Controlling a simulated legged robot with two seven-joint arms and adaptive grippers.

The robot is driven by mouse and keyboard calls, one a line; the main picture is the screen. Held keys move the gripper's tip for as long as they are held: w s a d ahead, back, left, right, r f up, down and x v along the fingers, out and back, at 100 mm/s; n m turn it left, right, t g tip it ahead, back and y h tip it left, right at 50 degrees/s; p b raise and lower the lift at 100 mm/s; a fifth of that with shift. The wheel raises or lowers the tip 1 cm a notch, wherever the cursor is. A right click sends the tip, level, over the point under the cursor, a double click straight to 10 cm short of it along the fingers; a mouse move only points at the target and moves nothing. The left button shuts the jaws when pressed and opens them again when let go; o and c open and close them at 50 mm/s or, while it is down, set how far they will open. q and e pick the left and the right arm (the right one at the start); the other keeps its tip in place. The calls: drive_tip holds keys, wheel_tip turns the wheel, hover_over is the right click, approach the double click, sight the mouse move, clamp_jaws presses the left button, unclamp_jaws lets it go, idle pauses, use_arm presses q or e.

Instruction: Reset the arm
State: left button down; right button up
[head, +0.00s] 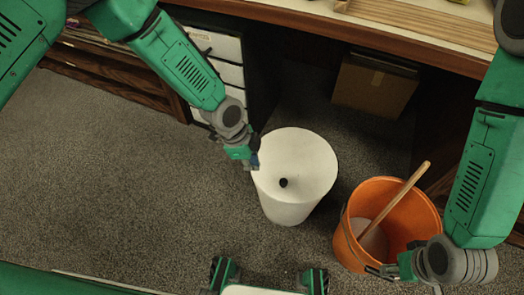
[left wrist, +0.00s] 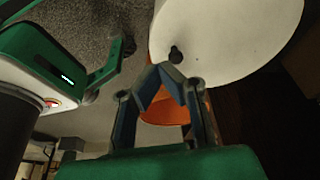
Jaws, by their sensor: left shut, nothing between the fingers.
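My left gripper (head: 254,165) hangs at the left edge of a white round-topped cylinder (head: 306,150); whether it touches cannot be told. In the left wrist view its fingers (left wrist: 160,72) meet at the tips with nothing between them. A small black knob-like thing (head: 283,183) is on the white top, right of the left gripper; it also shows in the left wrist view (left wrist: 175,54), just beyond the fingertips. My right gripper (head: 378,271) is low at the front rim of an orange bucket (head: 352,232); its fingers are too small and dark to read.
A wooden stick (head: 405,195) leans out of the bucket. A desk (head: 400,42) with white drawers (head: 222,50) runs along the back, with a cardboard box (head: 375,83) underneath. Grey carpet (head: 110,170) is clear on the left.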

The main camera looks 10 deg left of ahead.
use_arm(q)
drive_tip(key=s+a+r+n+y+p, duration=0.1)
drive_tip(key=s+a+r+n+p, duration=0.3)
drive_tip(key=s+a+n, duration=0.5)
drive_tip(key=s+a+r+n+y+p, duration=0.2)
drive_tip(key=s+a+r+n+p, duration=0.1)
drive_tip(key=s+a+n, duration=0.6)
drive_tip(key=s+a, duration=0.3)
drive_tip(key=s, duration=0.2)
drive_tip(key=shift+s+a+r+t+p, duration=0.15)
drive_tip(key=shift+r+t+p, duration=0.2)
drive_tip(key=shift+t+p, duration=0.05)
use_arm(e)
wheel_tip(320, 180, up, 8)
drive_tip(key=a, duration=0.1)
use_arm(q)
drive_tip(key=shift+a, duration=0.1)
use_arm(e)
drive_tip(key=shift+a+r, duration=0.1)
use_arm(q)
drive_tip(key=shift+a+f, duration=0.1)
drive_tip(key=shift+a, duration=0.15)
use_arm(e)
drive_tip(key=shift+a+r, duration=0.1)
drive_tip(key=shift+a, duration=0.15)
